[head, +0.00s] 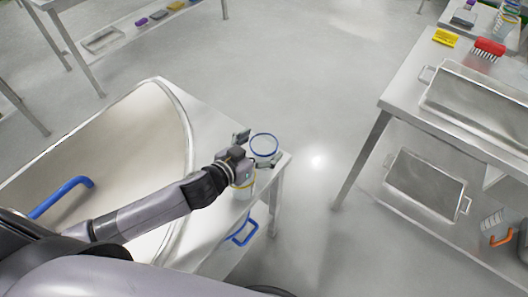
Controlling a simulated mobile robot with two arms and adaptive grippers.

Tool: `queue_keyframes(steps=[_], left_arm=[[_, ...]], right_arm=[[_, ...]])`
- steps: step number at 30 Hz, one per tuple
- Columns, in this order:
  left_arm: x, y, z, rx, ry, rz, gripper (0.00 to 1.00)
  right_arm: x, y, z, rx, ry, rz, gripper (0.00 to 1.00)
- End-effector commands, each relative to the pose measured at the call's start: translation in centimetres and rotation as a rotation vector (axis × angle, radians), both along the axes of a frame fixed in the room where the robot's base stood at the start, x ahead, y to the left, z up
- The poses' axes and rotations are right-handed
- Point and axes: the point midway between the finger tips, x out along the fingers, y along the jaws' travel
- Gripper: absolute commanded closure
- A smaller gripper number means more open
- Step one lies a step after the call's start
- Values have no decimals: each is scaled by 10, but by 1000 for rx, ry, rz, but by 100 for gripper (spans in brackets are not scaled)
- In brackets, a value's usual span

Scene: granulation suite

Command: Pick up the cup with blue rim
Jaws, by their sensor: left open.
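The cup with the blue rim (264,145) stands near the right end of the steel table at the centre of the head view. It looks clear or pale, and its lower part is partly hidden. My left gripper (256,150) is open at the cup's left side. One finger shows behind the cup's left edge and the other near its front. I cannot tell whether they touch it. A second container with a yellowish rim (244,186) stands just in front, partly under my left wrist. My right gripper is not in view.
A blue-handled item (243,232) sits below the table's right end. Clear floor lies between the tables.

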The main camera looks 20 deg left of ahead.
Motion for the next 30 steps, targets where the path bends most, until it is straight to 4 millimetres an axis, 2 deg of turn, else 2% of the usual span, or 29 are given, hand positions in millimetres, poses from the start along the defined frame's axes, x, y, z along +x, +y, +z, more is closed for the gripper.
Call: queue_keyframes(steps=[8,27,30], left_arm=[[2,-1,-1,-1,1,-1,18],[2,-1,-1,0,1,-1,61],[2,-1,-1,0,1,-1,65]], right_arm=[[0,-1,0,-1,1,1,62],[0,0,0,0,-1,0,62],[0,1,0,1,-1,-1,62]])
